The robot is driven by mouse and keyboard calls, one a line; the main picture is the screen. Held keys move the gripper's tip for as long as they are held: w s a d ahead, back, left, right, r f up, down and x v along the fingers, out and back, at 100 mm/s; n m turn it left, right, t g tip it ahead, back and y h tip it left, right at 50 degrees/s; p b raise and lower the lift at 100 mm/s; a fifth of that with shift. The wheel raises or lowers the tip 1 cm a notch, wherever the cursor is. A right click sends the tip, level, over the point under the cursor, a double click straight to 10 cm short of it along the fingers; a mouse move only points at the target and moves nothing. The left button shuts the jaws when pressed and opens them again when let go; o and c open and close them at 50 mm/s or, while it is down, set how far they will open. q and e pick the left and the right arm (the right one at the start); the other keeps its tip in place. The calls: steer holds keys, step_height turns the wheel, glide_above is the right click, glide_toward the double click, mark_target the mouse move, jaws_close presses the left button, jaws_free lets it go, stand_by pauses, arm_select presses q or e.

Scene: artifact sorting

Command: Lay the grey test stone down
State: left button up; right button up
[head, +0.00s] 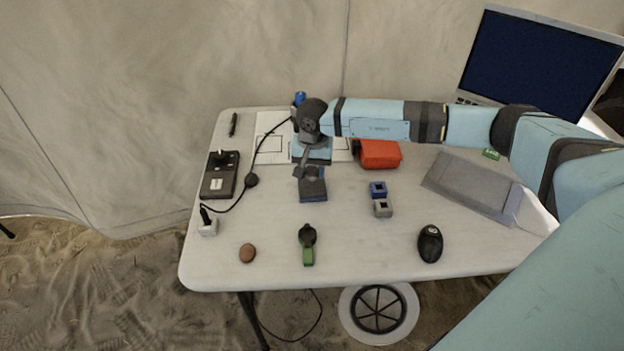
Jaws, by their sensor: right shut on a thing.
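My right gripper (309,171) reaches in from the right over the left half of the table, pointing down. It is shut on a small dark grey piece, which I take for the grey test stone; the fingers hide most of it. The piece is right over a dark blue block (313,196). I cannot tell whether the two touch. My left gripper is not in view.
On the white table (340,240) stand a blue holder (378,188), a grey holder (383,209), a red pouch (379,154), a grey folder (470,184) and a black device (220,175). A brown stone (247,253), green-handled tool (308,246) and black mouse-like object (430,244) lie in front.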

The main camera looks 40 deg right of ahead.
mark_target(312, 172)
steer(key=shift+f, duration=1.95)
steer(key=shift+f, duration=0.1)
steer(key=o, duration=0.9)
step_height(312, 172, up, 12)
steer(key=shift+r, duration=0.15)
steer(key=shift+s, duration=0.1)
